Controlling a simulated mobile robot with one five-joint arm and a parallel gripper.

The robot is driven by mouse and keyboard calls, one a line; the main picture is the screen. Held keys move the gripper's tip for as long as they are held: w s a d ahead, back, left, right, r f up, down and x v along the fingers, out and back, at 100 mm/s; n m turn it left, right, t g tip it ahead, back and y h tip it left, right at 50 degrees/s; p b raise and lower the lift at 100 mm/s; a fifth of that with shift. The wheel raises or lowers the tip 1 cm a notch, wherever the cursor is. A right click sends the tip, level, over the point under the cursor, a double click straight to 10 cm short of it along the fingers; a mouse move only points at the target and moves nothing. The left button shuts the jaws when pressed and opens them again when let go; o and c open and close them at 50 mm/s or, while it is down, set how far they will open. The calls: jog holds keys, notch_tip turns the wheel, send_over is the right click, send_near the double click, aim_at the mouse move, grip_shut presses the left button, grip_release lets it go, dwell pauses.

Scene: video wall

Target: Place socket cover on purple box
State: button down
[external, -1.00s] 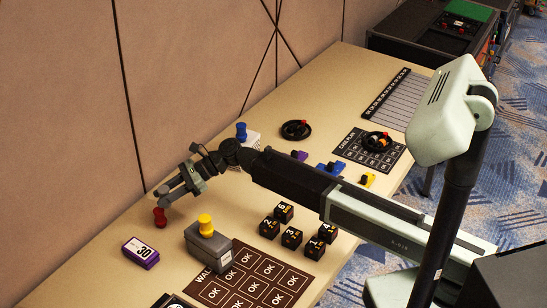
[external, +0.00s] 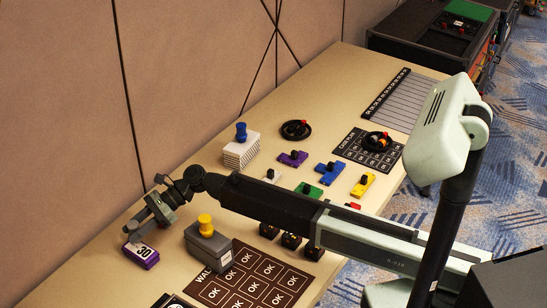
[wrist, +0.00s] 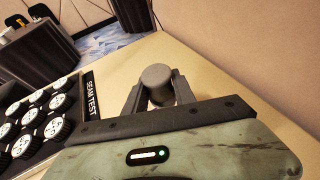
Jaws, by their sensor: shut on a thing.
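The purple box (external: 148,260), marked 30, lies on the table at the lower left of the external view. My gripper (external: 132,231) is over its far left part and hides some of it. In the wrist view my gripper (wrist: 158,92) is shut on a dark grey cylinder, the socket cover (wrist: 157,86), held between the two fingers. The box is not seen in the wrist view.
A grey box with a yellow knob (external: 205,225) stands close to the right of the purple box. A white stack with a blue knob (external: 241,152) stands farther back. The wall runs along the left.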

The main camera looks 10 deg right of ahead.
jog(key=shift+f+b, duration=1.85)
jog(key=shift+f, duration=0.1)
jog(key=shift+r, duration=0.2)
jog(key=shift+f, duration=0.15)
jog(key=c, duration=1)
grip_release()
jog(key=shift+c, duration=0.2)
jog(key=shift+r, duration=0.2)
jog(key=p+v, duration=0.5)
jog(key=v, duration=0.7)
